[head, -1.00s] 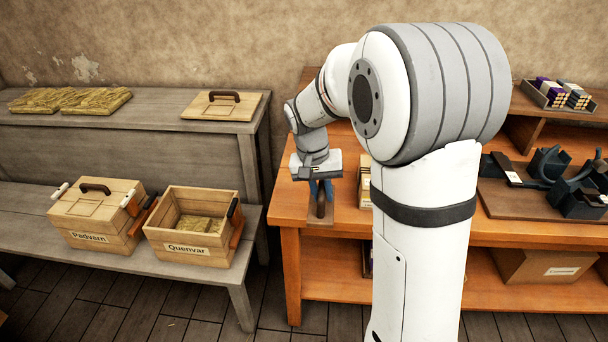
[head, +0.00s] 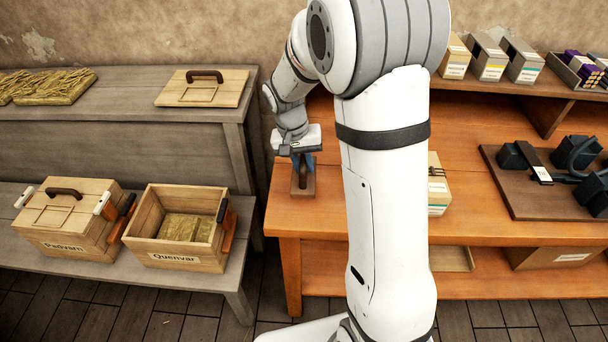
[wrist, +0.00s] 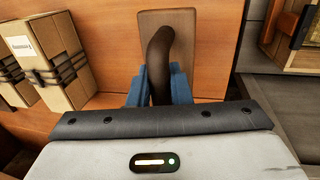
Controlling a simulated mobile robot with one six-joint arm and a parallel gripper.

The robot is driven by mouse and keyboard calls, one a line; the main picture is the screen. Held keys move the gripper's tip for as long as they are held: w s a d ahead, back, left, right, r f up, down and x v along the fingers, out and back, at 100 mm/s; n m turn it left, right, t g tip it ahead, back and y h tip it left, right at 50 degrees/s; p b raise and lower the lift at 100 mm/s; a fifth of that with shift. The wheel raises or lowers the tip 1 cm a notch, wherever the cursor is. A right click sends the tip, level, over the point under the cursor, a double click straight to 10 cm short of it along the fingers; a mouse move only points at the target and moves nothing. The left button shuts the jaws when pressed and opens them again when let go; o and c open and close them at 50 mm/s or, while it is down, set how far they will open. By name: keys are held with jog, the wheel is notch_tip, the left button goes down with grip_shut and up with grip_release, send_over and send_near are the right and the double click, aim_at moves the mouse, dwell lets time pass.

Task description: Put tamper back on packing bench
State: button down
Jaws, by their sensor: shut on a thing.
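The tamper (head: 304,186) is a flat brown wooden block with a dark curved handle. It shows in the wrist view as a brown plate (wrist: 182,25) with the dark handle rising toward me. My gripper (head: 302,161) has its blue fingers on both sides of the handle and is shut on it, also in the wrist view (wrist: 160,88). The tamper is at the left end of the orange packing bench (head: 350,212), back from its front edge. I cannot tell whether its base touches the bench top.
Boxes stand on the bench's rear shelf, and a strapped carton (head: 437,185) stands right of my arm. A dark tool board (head: 500,190) lies farther right. On the left, a grey shelf (head: 235,265) holds the Padvarn crate (head: 65,225) and the open Quenvar crate (head: 172,262).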

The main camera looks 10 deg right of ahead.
aim_at(297, 177)
jog(key=shift+d+f, duration=0.15)
jog(key=shift+f, duration=2)
jog(key=shift+s, duration=0.1)
jog(key=shift+f, duration=0.25)
jog(key=c, duration=1.3)
grip_release()
jog(key=shift+c, duration=0.2)
jog(key=shift+r, duration=0.1)
notch_tip(297, 177, up, 12)
jog(key=a, duration=0.2)
jog(key=s+d+r+n+t+y, duration=0.1)
jog(key=s+r, duration=0.1)
jog(key=s, duration=0.8)
jog(key=s+d+r+n+t+y, duration=0.1)
jog(key=s+r+n+t, duration=0.1)
jog(key=s, duration=0.8)
jog(key=shift+r+n, duration=0.15)
jog(key=shift+n, duration=0.15)
